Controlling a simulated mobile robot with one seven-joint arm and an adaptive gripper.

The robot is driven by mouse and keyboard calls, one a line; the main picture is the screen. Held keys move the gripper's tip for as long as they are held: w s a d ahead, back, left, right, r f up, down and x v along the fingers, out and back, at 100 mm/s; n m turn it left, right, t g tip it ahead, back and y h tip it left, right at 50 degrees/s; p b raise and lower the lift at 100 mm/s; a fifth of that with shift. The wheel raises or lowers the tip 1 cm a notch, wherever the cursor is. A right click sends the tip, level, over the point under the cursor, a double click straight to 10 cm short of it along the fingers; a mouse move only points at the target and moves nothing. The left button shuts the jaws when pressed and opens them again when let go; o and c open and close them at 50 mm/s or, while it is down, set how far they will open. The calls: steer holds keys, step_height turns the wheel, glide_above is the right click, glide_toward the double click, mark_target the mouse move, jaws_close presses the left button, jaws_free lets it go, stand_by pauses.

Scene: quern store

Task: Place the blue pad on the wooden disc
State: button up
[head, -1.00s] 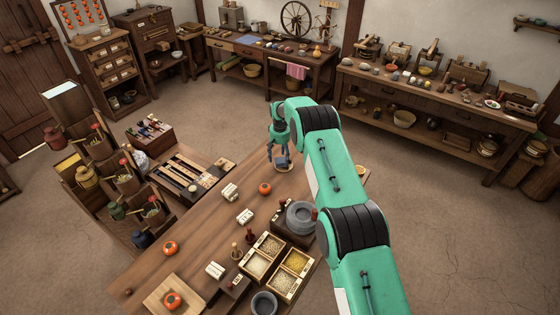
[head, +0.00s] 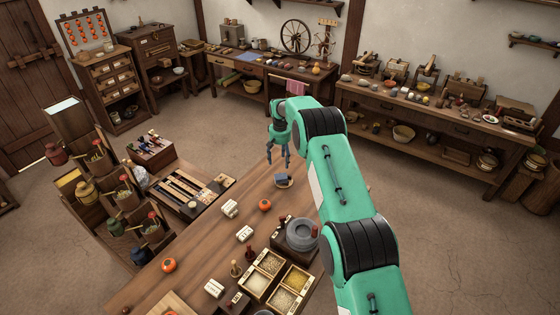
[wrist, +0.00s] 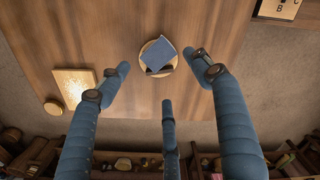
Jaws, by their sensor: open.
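The blue pad (wrist: 164,57) rests on the round wooden disc (wrist: 145,52), inside its edge for the most part. A dark patch shows at the pad's lower edge, and I cannot tell whether it is shadow or part of the pad. In the head view the pad (head: 283,179) and the light rim of the disc (head: 284,186) are at the far end of the table. My gripper (head: 280,162) is above them, three fingers spread, empty and apart from the pad. In the wrist view its open fingers (wrist: 164,80) surround the space near the disc.
The wooden table (head: 215,240) also carries a tomato-like orange fruit (head: 265,205), white bundles (head: 230,208), a grey stone quern (head: 301,234) and grain boxes (head: 270,263). A pale square board (wrist: 74,86) lies left of the disc in the wrist view.

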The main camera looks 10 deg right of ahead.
stand_by(0.5)
steer(key=s+r+t, duration=0.1)
steer(key=s+r, duration=0.3)
steer(key=r, duration=0.7)
steer(key=s+r, duration=0.4)
steer(key=r, duration=0.8)
steer(key=s+r+t, duration=0.2)
steer(key=s+r, duration=1.5)
steer(key=s+r+t, duration=0.1)
steer(key=s+r, duration=0.3)
steer(key=s, duration=0.6)
steer(key=s+r, duration=0.4)
steer(key=s, duration=0.7)
steer(key=s+f, duration=0.2)
steer(key=s, duration=0.9)
steer(key=s+f+t, duration=0.1)
steer(key=s+f, duration=0.2)
steer(key=s, duration=0.8)
steer(key=shift+s+f+t, duration=0.3)
steer(key=shift+s, duration=0.05)
